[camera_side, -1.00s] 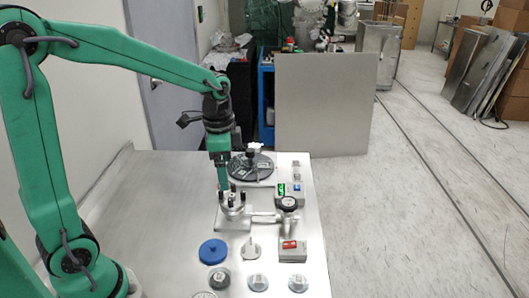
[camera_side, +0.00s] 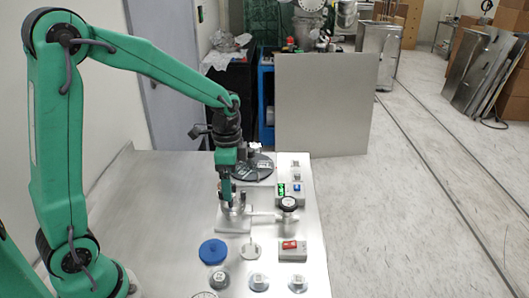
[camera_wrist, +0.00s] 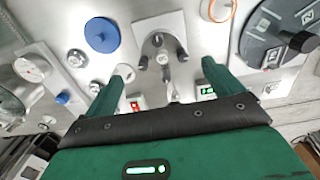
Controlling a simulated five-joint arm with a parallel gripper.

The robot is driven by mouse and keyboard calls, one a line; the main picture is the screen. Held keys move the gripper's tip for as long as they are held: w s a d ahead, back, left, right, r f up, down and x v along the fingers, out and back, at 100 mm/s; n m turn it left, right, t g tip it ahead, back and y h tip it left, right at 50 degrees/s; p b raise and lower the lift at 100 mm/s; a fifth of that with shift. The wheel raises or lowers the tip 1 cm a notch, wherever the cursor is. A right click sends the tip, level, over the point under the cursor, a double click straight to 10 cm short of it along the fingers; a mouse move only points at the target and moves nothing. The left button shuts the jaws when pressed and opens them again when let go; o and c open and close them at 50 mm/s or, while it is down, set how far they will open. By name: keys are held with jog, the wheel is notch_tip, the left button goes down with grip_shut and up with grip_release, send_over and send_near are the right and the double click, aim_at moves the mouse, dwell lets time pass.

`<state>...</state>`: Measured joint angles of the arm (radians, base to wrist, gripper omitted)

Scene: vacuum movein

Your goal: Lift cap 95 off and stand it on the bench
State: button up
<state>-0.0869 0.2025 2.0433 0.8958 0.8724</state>
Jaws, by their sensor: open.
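The number 95 cannot be read on any part. The side view shows labelled grey caps (camera_side: 258,281) in the front row of the bench (camera_side: 165,220); one labelled cap (camera_wrist: 75,58) shows in the wrist view. A round fixture with dark posts (camera_wrist: 160,45) stands on a metal plate, partly hidden by my gripper in the side view. My gripper (camera_side: 226,203) points down at this fixture, its jaws apart with nothing held. In the wrist view my gripper (camera_wrist: 165,78) has one finger on each side, with the fixture beyond the gap between them.
A blue round lid (camera_side: 213,251) lies in front of the fixture. A dark dial plate (camera_side: 252,167) stands behind it. The bench's left side is clear.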

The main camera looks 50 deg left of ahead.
jog(key=shift+f, duration=0.1)
jog(key=shift+w+a+f, duration=0.1)
jog(key=shift+w+f, duration=0.05)
jog(key=shift+f, duration=2.35)
jog(key=shift+c, duration=0.2)
jog(key=c, duration=1.1)
